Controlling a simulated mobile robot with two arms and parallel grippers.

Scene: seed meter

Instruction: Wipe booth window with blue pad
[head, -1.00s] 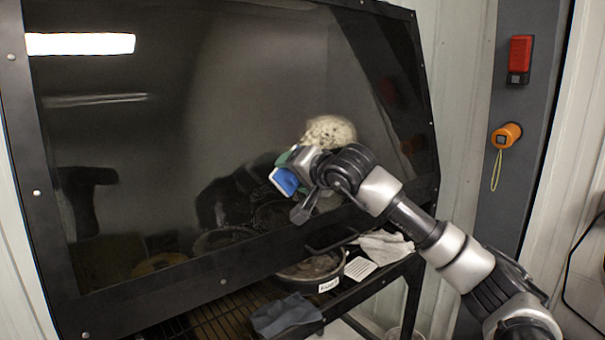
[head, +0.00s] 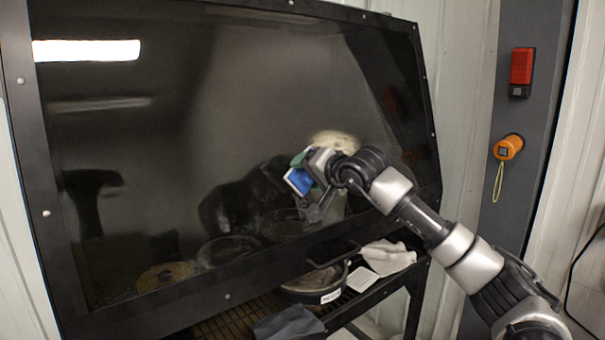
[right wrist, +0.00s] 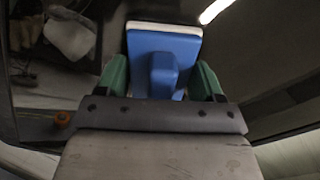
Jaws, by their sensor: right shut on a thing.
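The booth window (head: 150,130) is a large dark glossy pane in a black bolted frame. It reflects a light bar and dim shapes. My right gripper (head: 308,176) is in front of the lower right part of the pane. It is shut on the blue pad (head: 298,181). In the right wrist view the pad (right wrist: 164,44) shows a blue back with a raised grip and a white edge, between the green fingers. I cannot tell whether the pad touches the glass. My left gripper is not in view.
Below the window a rack holds a labelled black bowl (head: 314,287), a white cloth (head: 387,256) and a dark grey cloth (head: 289,324). A grey post (head: 530,120) at the right carries a red box (head: 521,67) and an orange device (head: 508,147) with a hanging loop.

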